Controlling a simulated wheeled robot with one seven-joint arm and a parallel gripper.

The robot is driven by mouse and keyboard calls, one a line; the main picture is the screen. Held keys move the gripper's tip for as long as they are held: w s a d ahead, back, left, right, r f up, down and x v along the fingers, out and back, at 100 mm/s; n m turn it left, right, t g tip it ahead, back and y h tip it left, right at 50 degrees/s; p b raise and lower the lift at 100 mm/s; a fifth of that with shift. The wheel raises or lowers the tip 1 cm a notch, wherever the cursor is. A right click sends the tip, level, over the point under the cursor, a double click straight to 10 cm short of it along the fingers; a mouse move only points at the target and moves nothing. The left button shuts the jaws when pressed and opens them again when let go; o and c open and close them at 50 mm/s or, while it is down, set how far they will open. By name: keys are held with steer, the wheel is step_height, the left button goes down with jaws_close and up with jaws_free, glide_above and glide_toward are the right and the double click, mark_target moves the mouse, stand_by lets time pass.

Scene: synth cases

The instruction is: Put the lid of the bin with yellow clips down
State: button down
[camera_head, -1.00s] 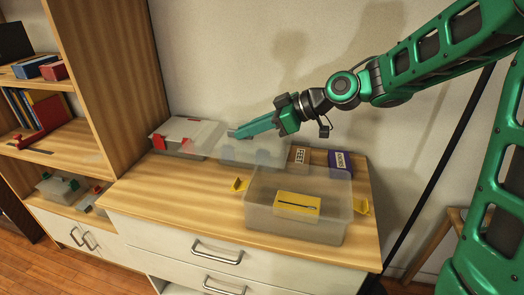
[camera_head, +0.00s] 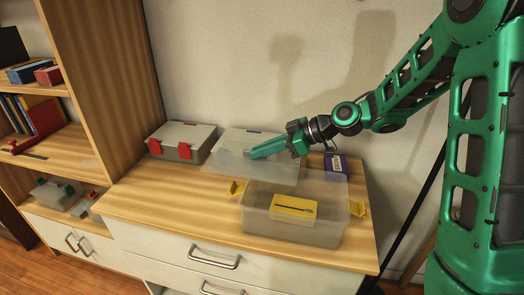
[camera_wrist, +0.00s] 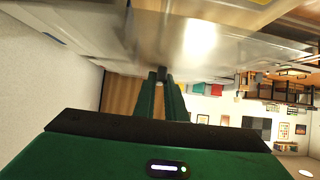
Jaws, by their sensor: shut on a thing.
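The clear bin with yellow clips (camera_head: 320,232) stands at the front right of the dresser top, with a yellow label on its front. Its clips (camera_head: 357,209) hang outward at both sides. A clear, see-through lid panel (camera_head: 232,143) is raised and tilted behind the bin. Where it joins the bin is hard to make out. My gripper (camera_head: 254,153) is shut on the panel, its green fingers pointing left across it. In the wrist view, the fingers (camera_wrist: 162,78) close at the edge of a large, shiny translucent sheet (camera_wrist: 198,38).
A grey bin with red clips (camera_head: 182,141) stands at the back left, lid closed. A purple box (camera_head: 336,162) stands behind the yellow-clip bin. A tall wooden shelf (camera_head: 105,80) borders the left, the wall the back. The dresser's front left (camera_head: 165,212) is clear.

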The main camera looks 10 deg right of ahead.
steer(key=shift+f, duration=0.55)
steer(key=c, duration=1.8)
jaws_free()
steer(key=shift+r, duration=0.1)
